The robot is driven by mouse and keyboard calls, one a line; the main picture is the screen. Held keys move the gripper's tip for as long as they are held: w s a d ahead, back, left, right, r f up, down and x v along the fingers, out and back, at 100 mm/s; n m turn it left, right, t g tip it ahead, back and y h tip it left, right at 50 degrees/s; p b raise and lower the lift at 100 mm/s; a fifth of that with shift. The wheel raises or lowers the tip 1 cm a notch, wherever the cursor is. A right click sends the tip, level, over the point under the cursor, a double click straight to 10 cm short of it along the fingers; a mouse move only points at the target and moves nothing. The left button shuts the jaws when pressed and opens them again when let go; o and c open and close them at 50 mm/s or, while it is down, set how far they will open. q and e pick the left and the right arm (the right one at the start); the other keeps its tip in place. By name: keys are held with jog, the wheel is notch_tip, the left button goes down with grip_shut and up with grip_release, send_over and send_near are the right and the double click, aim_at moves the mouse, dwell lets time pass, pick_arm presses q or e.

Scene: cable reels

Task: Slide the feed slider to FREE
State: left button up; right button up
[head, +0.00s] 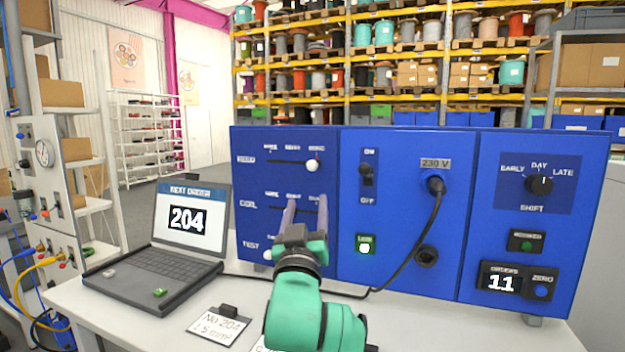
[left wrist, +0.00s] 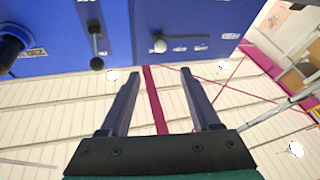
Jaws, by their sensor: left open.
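The feed slider seems to be the top one on the left blue panel; its small labels are blurred. Its white knob (head: 312,165) is at the right end of a horizontal slot. In the left wrist view, which looks upside down, the knob (left wrist: 160,45) sits at the left end. My left gripper (head: 305,203) is open and empty, its fingers pointing at the panel below that knob in the head view. They cover part of the COIL slider row. In the left wrist view the gripper (left wrist: 161,72) shows both fingers apart, with no contact visible. My right gripper is not in view.
A laptop (head: 188,220) stands left of the panel. An ON/OFF switch (head: 367,175) and a plugged black cable (head: 437,200) are to the right. A white TEST button (head: 267,254) is low on the left panel. Label cards (head: 219,325) lie on the table in front.

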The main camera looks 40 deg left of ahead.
aim_at(312, 167)
pick_arm(q)
jog(key=p+x, duration=0.6)
jog(key=x, duration=0.8)
jog(key=shift+w+a, duration=0.1)
jog(key=shift+a, duration=0.1)
jog(key=shift+w+a, duration=0.1)
jog(key=shift+w, duration=0.05)
grip_shut()
dwell(0.4)
